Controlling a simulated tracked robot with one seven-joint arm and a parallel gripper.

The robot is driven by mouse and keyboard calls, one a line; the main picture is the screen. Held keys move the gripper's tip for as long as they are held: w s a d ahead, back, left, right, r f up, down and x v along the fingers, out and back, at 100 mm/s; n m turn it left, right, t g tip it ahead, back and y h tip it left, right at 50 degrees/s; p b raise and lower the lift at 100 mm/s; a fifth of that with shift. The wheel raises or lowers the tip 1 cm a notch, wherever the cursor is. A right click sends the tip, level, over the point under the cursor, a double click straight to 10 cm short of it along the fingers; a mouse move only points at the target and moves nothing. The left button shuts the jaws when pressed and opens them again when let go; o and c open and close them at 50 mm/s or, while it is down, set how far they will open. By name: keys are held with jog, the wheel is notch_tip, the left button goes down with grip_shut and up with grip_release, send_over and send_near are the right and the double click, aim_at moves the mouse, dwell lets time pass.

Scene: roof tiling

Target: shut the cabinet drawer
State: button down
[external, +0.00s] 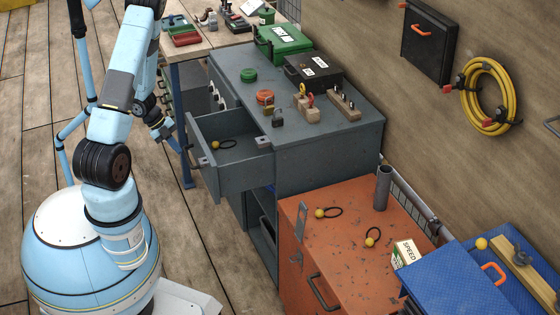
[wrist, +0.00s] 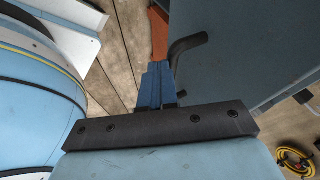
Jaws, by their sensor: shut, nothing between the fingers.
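The grey cabinet (external: 330,150) has its top drawer (external: 236,178) pulled out to the left. A yellow ball with a black loop (external: 222,144) lies inside the drawer. My gripper (external: 174,141) is to the left of the drawer front, near its handle. In the wrist view, my gripper's blue fingers (wrist: 155,88) are together and empty. A dark bent handle (wrist: 184,50) on a grey panel (wrist: 235,50) is just right of the fingers. I cannot tell whether the fingers touch the handle or panel.
Padlocks, a green case (external: 283,42) and a black case (external: 314,73) sit on the cabinet top. An orange cabinet (external: 345,250) stands in front, with a blue box (external: 455,285) to its right. A workbench (external: 205,38) is behind. Wooden floor is free left of the drawer.

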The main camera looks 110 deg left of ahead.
jog(key=w+a, duration=1.4)
jog(key=shift+w+a, duration=0.1)
jog(key=shift+w, duration=0.05)
jog(key=shift+w+a, duration=0.3)
jog(key=shift+w+a+r, duration=0.1)
jog(key=shift+r, duration=0.05)
jog(key=s+d, duration=0.1)
jog(key=s+d+r, duration=0.1)
jog(key=s+d, duration=0.1)
jog(key=shift+s+d, duration=0.15)
jog(key=shift+s, duration=0.15)
jog(key=v, duration=0.9)
jog(key=shift+r, duration=0.2)
jog(key=shift+s, duration=0.15)
